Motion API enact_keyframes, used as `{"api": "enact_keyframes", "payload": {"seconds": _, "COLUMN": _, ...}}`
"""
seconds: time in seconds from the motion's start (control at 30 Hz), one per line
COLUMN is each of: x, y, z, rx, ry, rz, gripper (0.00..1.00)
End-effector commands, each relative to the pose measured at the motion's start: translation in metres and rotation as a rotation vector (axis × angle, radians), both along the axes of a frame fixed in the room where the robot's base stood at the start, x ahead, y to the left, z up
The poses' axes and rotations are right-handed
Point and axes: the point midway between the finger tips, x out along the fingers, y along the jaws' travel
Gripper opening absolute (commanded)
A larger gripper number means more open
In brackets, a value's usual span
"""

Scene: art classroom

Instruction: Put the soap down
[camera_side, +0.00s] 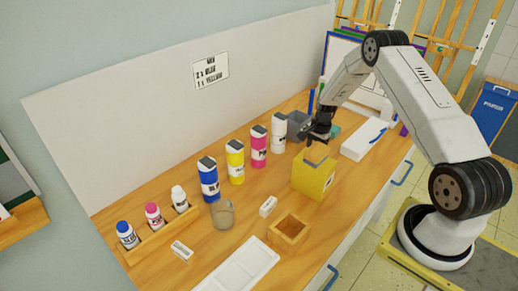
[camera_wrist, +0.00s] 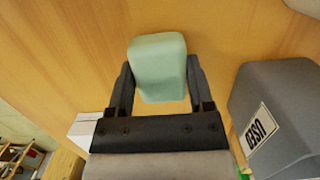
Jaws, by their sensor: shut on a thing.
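The soap (camera_wrist: 158,66) is a pale green block with rounded edges. In the wrist view my gripper (camera_wrist: 158,85) is shut on it, with one dark finger on each side. In the side view my gripper (camera_side: 320,130) is at the back right of the wooden table (camera_side: 205,240), behind the yellow box. A teal patch beside the fingers looks like the soap (camera_side: 335,131). Bare wood lies beyond the soap in the wrist view; I cannot tell whether it touches the table.
A grey container marked USED (camera_wrist: 275,115) stands right of my gripper in the wrist view. In the side view a yellow box (camera_side: 313,177), paint bottles (camera_side: 236,162), a glass jar (camera_side: 222,214), an open wooden box (camera_side: 287,230) and a white tray (camera_side: 238,272) occupy the table.

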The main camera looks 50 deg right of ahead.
Motion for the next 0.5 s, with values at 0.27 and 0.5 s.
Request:
{"api": "enact_keyframes", "payload": {"seconds": 0.27, "x": 0.0002, "y": -0.0001, "z": -0.0028, "rx": 0.000, "ry": 0.000, "rz": 0.000, "gripper": 0.07}}
{"api": "enact_keyframes", "payload": {"seconds": 0.5, "x": 0.0001, "y": -0.0001, "z": -0.0025, "rx": 0.000, "ry": 0.000, "rz": 0.000, "gripper": 1.00}}
